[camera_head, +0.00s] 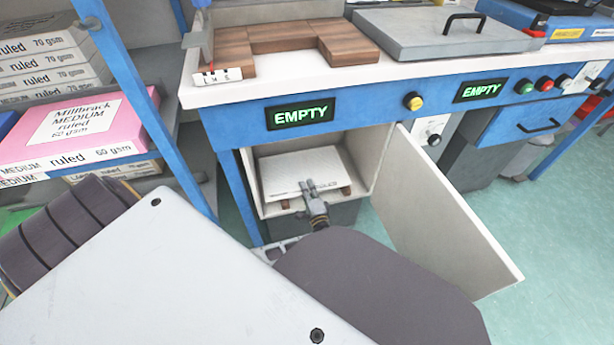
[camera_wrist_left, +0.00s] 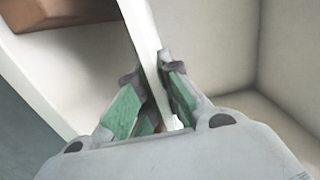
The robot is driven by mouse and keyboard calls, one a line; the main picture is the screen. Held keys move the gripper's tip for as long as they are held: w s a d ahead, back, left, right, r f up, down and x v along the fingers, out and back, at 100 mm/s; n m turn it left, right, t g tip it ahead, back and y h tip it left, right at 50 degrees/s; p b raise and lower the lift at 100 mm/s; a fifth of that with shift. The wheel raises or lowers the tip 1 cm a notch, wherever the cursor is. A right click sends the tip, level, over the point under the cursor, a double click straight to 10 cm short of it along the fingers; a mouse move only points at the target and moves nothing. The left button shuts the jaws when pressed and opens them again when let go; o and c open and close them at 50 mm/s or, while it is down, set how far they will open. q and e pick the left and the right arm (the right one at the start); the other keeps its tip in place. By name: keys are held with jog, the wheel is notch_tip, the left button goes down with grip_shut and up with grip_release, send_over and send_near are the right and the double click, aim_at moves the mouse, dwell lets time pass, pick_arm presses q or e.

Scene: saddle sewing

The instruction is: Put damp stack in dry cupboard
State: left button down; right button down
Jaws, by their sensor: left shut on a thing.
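A white paper stack (camera_head: 290,172) lies inside the open cupboard (camera_head: 372,152) under the bench, on brown wooden slats (camera_head: 285,203). My left gripper (camera_head: 308,188) reaches into the cupboard at the front edge of the stack and is shut on it. In the left wrist view, the stack shows as a thin white band (camera_wrist_left: 143,30) between the green-padded fingers (camera_wrist_left: 160,95). A wooden slat (camera_wrist_left: 70,12) shows at upper left there. Whether the stack rests fully on the slats is hard to tell. My right gripper is not in view.
The cupboard door (camera_head: 450,215) stands open to the right. Two green "EMPTY" displays (camera_head: 300,115) are on the blue bench front. A shelf at left holds ruled paper packs (camera_head: 75,120). A grey lidded press (camera_head: 440,40) stands on the bench. Floor at right is clear.

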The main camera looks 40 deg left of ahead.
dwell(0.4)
pick_arm(q)
jog(key=shift+f+b, duration=1.05)
jog(key=shift+f, duration=0.8)
jog(key=c, duration=2.1)
grip_release()
jog(key=shift+f, duration=0.2)
jog(key=shift+o, duration=1.1)
jog(key=shift+r, duration=0.15)
